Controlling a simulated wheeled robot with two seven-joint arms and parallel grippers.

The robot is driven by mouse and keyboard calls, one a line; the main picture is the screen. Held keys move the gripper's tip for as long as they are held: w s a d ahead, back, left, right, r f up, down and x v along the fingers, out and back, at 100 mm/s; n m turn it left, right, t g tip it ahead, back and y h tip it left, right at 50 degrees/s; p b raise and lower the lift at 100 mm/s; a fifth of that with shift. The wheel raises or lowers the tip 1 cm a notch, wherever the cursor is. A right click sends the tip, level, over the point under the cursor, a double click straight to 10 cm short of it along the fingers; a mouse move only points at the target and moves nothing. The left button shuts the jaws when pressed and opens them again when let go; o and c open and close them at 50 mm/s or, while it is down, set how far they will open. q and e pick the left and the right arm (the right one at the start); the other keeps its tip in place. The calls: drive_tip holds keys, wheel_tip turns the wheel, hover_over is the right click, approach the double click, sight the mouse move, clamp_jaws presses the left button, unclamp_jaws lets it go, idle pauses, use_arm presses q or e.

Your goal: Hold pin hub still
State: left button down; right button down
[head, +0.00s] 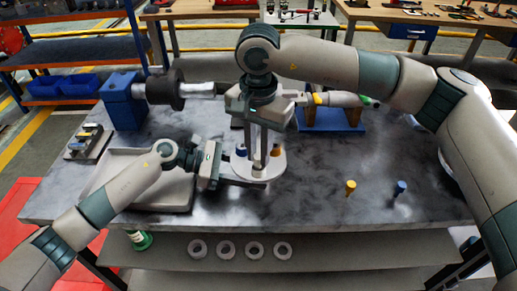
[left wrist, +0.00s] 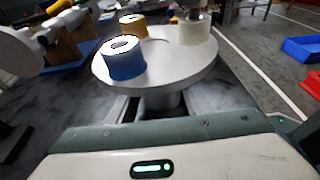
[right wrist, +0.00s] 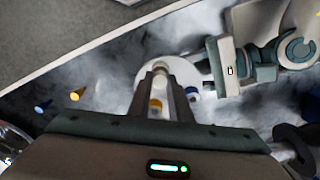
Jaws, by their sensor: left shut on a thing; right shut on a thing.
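The pin hub (head: 273,167) is a white round disc on a short stem, standing above the table. It carries a blue collar (left wrist: 123,60), a yellow collar (left wrist: 133,27) and a white collar (left wrist: 196,33). My left gripper (head: 232,182) reaches in from the left under the disc, and its fingers are shut on the hub's stem (left wrist: 169,99). My right gripper (head: 262,158) points down over the disc, shut on a pale pin (right wrist: 160,68) at the white collar. The fingers partly hide the pin, so I cannot tell how deep it sits.
A yellow pin (head: 350,186) and a blue pin (head: 400,187) stand on the table at right. A grey tray (head: 170,200) lies at left, partly under my left arm. A blue-based machine (head: 122,100) and a blue stand (head: 335,120) are behind. The front middle is clear.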

sight(259, 156)
drive_tip(key=c, duration=1.5)
unclamp_jaws()
drive_tip(key=shift+c, duration=0.2)
wheel_tip(259, 156, up, 12)
use_arm(q)
drive_tip(key=c, duration=0.8)
unclamp_jaws()
drive_tip(key=shift+a, duration=0.2)
